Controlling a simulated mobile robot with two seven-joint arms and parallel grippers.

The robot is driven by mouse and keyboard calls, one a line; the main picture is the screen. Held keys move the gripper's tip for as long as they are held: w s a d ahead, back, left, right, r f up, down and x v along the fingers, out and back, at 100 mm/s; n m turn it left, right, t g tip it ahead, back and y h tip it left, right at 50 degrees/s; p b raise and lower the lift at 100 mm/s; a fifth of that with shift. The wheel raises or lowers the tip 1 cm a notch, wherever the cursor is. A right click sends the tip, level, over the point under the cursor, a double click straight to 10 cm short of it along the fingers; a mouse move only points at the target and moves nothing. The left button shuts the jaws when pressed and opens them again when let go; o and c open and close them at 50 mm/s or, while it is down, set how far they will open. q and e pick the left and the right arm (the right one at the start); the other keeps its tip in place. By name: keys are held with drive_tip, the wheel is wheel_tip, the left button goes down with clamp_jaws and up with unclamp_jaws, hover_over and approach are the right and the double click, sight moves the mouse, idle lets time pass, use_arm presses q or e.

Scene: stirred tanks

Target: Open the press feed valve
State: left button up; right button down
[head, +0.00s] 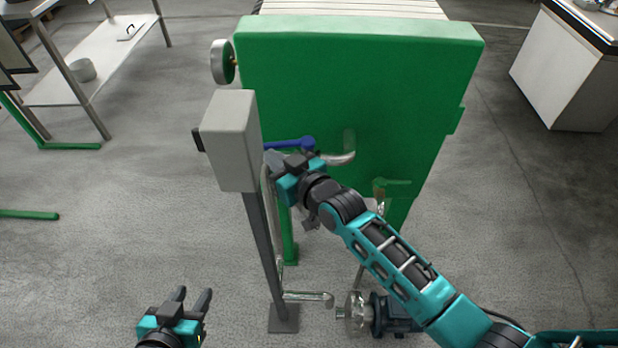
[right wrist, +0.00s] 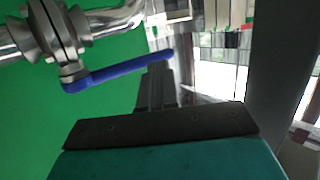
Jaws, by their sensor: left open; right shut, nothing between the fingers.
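The press feed valve has a blue lever (head: 290,143) in front of the green press (head: 350,90). The right wrist view shows the blue lever (right wrist: 120,72) running from the steel valve body (right wrist: 58,35) on a pipe towards the right. My right gripper (head: 271,158) is shut and empty beside the lever. In the right wrist view its fingertips (right wrist: 158,70) are close to the lever's free end; I cannot tell whether they touch. The gripper partly hides the pipe in the head view. My left gripper (head: 194,293) is open and empty, low at the front left.
A grey box on a post (head: 231,140) stands just left of my right gripper. A round gauge (head: 222,62) sits at the press's top left corner. A pump (head: 372,313) is on the floor below my right arm. The floor to the left is mostly clear.

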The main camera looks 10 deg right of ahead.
drive_tip(key=p+v, duration=0.1)
drive_tip(key=v, duration=1)
drive_tip(key=s+d+f+m+g+h, duration=0.2)
drive_tip(key=s+d+f+h, duration=0.4)
drive_tip(key=s+d+f, duration=0.5)
drive_tip(key=shift+s+d+f+m+g, duration=0.15)
drive_tip(key=shift+s+f+m+g, duration=0.25)
drive_tip(key=shift+s+f+m, duration=0.25)
drive_tip(key=shift+w+m, duration=0.15)
drive_tip(key=shift+m, duration=0.1)
idle(0.8)
